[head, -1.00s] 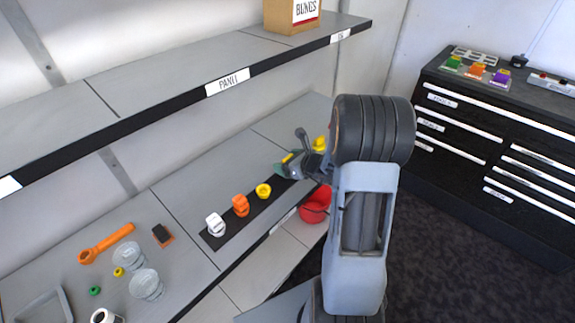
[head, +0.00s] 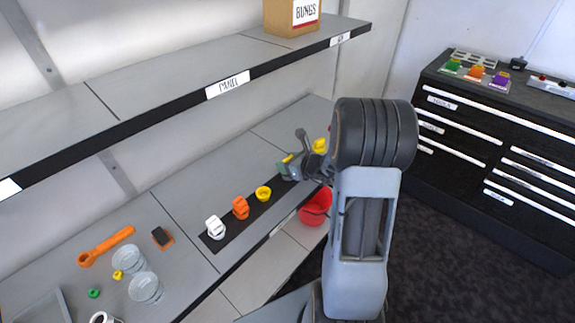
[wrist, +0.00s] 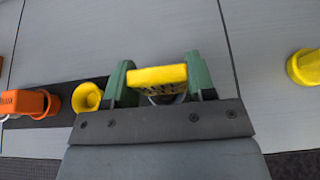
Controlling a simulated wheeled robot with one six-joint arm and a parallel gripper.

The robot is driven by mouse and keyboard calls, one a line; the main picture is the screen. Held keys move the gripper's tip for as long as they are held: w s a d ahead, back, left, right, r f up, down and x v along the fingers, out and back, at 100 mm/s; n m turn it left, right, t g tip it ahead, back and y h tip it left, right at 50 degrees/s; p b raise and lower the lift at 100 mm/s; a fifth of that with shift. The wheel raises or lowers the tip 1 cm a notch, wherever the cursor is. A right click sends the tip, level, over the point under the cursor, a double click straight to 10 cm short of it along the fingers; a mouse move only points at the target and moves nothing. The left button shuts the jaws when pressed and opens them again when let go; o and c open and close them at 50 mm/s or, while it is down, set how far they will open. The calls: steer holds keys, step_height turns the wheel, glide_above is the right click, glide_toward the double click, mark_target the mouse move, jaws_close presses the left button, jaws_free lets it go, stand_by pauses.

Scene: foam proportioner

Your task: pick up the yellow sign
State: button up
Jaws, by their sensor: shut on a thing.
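The yellow sign (wrist: 157,75) shows in the wrist view as a yellow bar with dark lettering on its near face. My gripper (wrist: 160,84) has its two green fingers on either side of the sign, shut on it. In the head view my gripper (head: 284,166) is at the far end of the dark strip on the bench, and only a small bit of yellow shows there. A grey round part lies partly hidden under the sign in the wrist view. I cannot tell whether the sign is clear of the bench.
A yellow cup-shaped piece (head: 263,193), an orange piece (head: 240,207) and a white piece (head: 215,227) stand along the dark strip. Another yellow piece (wrist: 306,67) is right of my gripper. A shelf (head: 150,88) overhangs the bench. A red bucket (head: 315,207) is below.

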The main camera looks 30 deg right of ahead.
step_height(320, 180, up, 3)
steer(key=shift+f, duration=0.15)
steer(key=s+d+r+p, duration=0.1)
steer(key=s+r+p, duration=0.5)
steer(key=s+r, duration=0.8)
steer(key=shift+d+r, duration=0.35)
steer(key=shift+d, duration=0.1)
